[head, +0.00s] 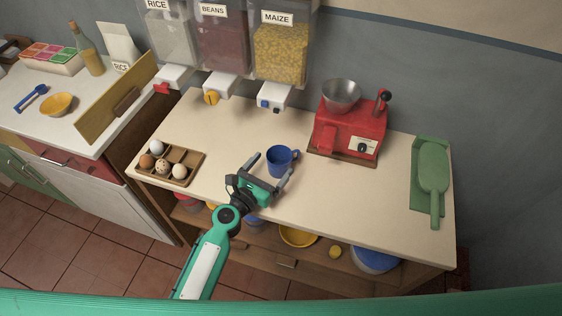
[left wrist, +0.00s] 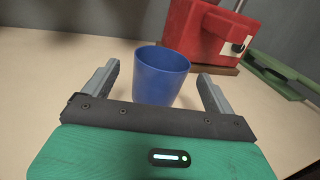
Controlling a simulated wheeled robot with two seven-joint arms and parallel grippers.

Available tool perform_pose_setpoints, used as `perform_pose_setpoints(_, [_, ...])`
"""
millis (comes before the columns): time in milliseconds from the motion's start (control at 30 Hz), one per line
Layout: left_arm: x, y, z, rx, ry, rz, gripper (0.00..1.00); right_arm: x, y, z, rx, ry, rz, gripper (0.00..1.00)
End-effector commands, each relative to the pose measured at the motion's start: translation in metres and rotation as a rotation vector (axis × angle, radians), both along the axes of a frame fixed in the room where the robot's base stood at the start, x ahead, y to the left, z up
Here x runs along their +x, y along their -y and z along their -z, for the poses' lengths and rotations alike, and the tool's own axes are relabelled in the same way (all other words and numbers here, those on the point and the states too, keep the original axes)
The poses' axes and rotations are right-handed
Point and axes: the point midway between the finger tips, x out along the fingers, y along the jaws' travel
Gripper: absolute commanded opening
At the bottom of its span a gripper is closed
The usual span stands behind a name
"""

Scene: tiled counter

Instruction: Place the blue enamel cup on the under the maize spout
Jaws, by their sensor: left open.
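The blue enamel cup (head: 279,161) stands upright on the light counter, near its front middle. In the left wrist view the cup (left wrist: 161,76) sits between and just ahead of the two fingers. My left gripper (head: 268,170) is open around the cup's near side, with no clear contact on it. The maize dispenser (head: 281,52) hangs on the wall at the back. Its white spout (head: 272,97), with a blue knob, is above the counter behind the cup. The counter below that spout is bare. My right gripper is not in view.
A red grinder (head: 349,130) with a metal bowl stands right of the cup. An egg tray (head: 170,164) lies at the left, and a green scoop (head: 432,170) lies at the far right. Rice and beans dispensers (head: 221,38) hang left of the maize. The back-middle counter is clear.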

Motion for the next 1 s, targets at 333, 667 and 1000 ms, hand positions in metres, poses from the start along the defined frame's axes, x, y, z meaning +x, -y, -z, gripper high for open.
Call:
perform_pose_setpoints(333, [0.035, 0.025, 0.0, 0.001, 0.001, 0.0, 0.89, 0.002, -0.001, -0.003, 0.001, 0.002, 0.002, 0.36])
perform_pose_setpoints(667, [0.036, 0.026, 0.0, 0.0, 0.0, 0.0, 0.76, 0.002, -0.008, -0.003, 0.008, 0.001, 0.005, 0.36])
perform_pose_setpoints(1000, [0.036, 0.026, 0.0, -0.001, 0.001, 0.0, 0.33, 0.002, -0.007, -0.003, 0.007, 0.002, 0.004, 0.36])
